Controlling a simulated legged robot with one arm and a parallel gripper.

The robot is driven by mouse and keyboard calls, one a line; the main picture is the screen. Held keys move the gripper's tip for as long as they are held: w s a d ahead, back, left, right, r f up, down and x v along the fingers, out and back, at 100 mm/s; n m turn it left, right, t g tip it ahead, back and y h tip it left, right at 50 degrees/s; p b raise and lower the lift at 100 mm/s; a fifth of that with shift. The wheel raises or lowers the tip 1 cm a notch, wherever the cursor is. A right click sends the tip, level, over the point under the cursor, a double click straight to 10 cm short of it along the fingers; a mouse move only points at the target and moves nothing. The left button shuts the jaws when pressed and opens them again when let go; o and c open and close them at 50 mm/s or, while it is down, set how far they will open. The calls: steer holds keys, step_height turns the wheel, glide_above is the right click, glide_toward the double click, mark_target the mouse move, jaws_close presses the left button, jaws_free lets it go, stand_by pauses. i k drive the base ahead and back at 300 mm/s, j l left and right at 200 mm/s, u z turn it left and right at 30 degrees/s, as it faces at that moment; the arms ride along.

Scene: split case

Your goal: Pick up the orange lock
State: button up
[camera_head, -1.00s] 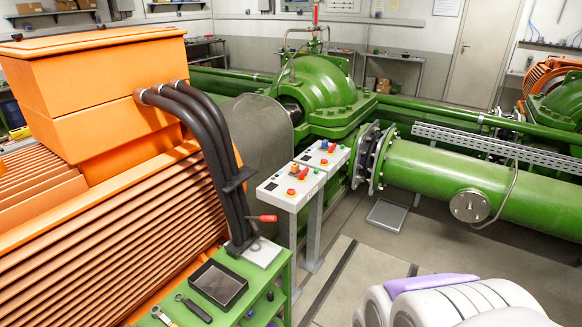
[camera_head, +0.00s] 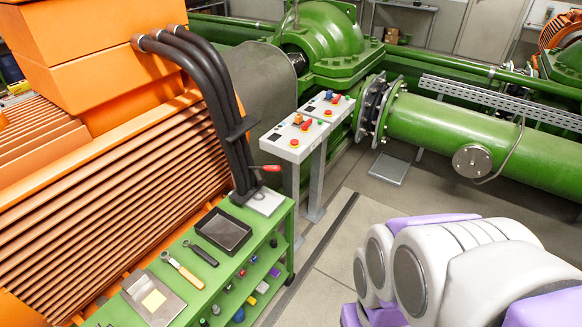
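Small coloured items that look like locks sit on the side shelf of the green cart (camera_head: 212,277), below its top. I make out a red one (camera_head: 242,272), a yellow one (camera_head: 262,287), a purple one (camera_head: 274,272) and a blue one (camera_head: 238,315). They are too small for me to pick out an orange lock with certainty. My white and purple arm fills the lower right, apart from the cart. My gripper is not in view.
Control stands (camera_head: 297,138) rise behind the cart. An orange machine (camera_head: 90,190) borders it on the left. Floor (camera_head: 330,262) is clear between cart and arm.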

mark_target(299, 118)
steer(key=i+l+u, duration=0.3)
steer(key=i+l, duration=0.35)
steer(key=i, duration=0.4)
steer(key=i+l+u, duration=0.3)
steer(key=i+l, duration=0.6)
